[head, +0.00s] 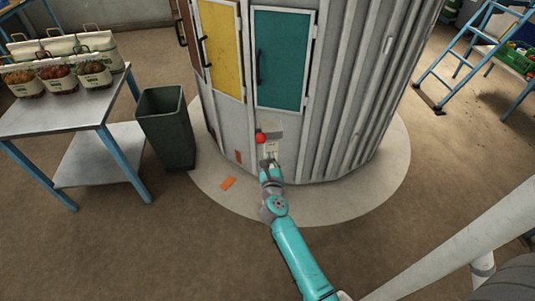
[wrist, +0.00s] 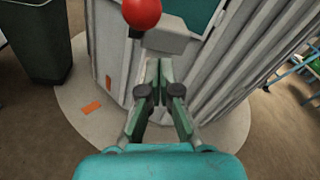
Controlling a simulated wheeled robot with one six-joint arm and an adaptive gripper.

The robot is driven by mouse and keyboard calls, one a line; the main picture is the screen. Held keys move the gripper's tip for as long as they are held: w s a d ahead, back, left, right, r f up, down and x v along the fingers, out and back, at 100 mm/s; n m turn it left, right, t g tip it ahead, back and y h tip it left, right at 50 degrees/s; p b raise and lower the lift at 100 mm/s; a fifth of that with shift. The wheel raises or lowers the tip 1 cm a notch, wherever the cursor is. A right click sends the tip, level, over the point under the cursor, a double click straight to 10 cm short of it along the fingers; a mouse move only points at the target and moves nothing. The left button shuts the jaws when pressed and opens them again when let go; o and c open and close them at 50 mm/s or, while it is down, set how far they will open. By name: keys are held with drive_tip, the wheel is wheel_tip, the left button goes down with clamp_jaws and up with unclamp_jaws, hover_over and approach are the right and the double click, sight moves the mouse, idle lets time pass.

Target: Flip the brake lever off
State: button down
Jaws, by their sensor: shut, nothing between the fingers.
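The brake lever's red ball knob (head: 260,137) sits low on the front of the grey ribbed round cabin, below the teal door. The knob also shows at the top of the wrist view (wrist: 141,12), cut off by the frame edge. A grey block (wrist: 168,40) is right behind it; most of the lever's stem is hidden. My gripper (head: 268,163) is just below the knob, close to the cabin wall. In the wrist view its fingers (wrist: 159,62) are together and empty, below the block. I cannot tell whether they touch anything.
A dark bin (head: 166,125) stands left of the cabin. Beyond it a table (head: 60,112) holds several filled sacks. An orange piece (head: 228,183) lies on the pale round floor pad (head: 375,165). A blue ladder (head: 450,70) stands at right. Floor in front is clear.

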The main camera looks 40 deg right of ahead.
drive_tip(key=s+a+r, duration=0.2)
drive_tip(key=a+r, duration=0.1)
drive_tip(key=r, duration=0.5)
drive_tip(key=shift+s+a, duration=0.15)
drive_tip(key=shift+s, duration=0.25)
drive_tip(key=s+a+r+m+y, duration=0.1)
drive_tip(key=s+a+m+y, duration=0.2)
drive_tip(key=s+a+m, duration=0.4)
drive_tip(key=s+a+r+m+t+y, duration=0.1)
drive_tip(key=s+a+m+y, duration=0.3)
drive_tip(key=s+a+m, duration=0.4)
drive_tip(key=s+a+m+y, duration=0.4)
drive_tip(key=s+a+m, duration=0.4)
drive_tip(key=s+m, duration=0.8)
drive_tip(key=s, duration=1)
drive_tip(key=shift+s+r+m+t, duration=0.25)
drive_tip(key=shift+r+m+t, duration=0.15)
